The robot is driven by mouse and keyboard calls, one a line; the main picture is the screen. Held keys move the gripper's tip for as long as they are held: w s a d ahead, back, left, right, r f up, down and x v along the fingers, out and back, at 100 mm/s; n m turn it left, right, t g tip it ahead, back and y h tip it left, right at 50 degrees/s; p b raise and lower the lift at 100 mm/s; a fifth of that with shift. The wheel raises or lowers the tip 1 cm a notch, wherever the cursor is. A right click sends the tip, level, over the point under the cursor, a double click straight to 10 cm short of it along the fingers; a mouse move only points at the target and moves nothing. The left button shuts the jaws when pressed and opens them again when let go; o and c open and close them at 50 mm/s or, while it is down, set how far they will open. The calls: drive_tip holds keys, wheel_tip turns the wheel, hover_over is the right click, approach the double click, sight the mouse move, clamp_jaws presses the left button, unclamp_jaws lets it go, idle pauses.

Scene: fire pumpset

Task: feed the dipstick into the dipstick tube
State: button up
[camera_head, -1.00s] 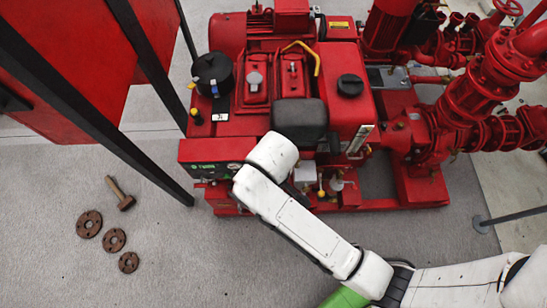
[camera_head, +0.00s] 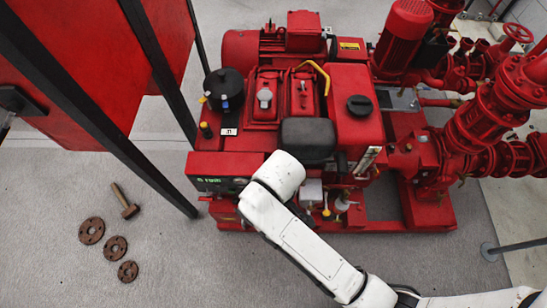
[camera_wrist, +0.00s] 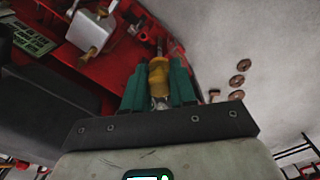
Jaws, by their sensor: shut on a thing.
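In the wrist view, my gripper (camera_wrist: 158,85) has green fingers shut on the yellow dipstick handle (camera_wrist: 158,73). A thin shaft (camera_wrist: 160,46) runs away from the handle; its far end cannot be made out clearly. In the head view, my white arm covers the gripper and the dipstick, left of the small white box (camera_head: 311,190) on the red engine's front. I cannot clearly pick out the dipstick tube in either view, nor whether the shaft is in it.
The red pumpset (camera_head: 350,105) fills the middle and right. A small yellow fitting (camera_head: 326,211) is beside the white box. A black-framed red panel (camera_head: 75,70) stands at left. A hammer (camera_head: 125,202) and rusty flanges (camera_head: 91,230) lie on the grey floor, otherwise clear there.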

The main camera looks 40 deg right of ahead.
wheel_tip(320, 180, down, 14)
drive_tip(key=w+d+m+b, duration=0.1)
drive_tip(key=w+m, duration=0.1)
drive_tip(key=shift+w+d+r+b, duration=0.15)
drive_tip(key=shift+d+b, duration=0.15)
drive_tip(key=shift+d, duration=0.1)
drive_tip(key=shift+r+p, duration=0.1)
drive_tip(key=shift+p, duration=0.2)
drive_tip(key=w+d+f+b, duration=0.3)
drive_tip(key=w+f, duration=0.1)
idle(0.3)
drive_tip(key=shift+f+b, duration=0.15)
drive_tip(key=shift+b, duration=0.25)
idle(0.3)
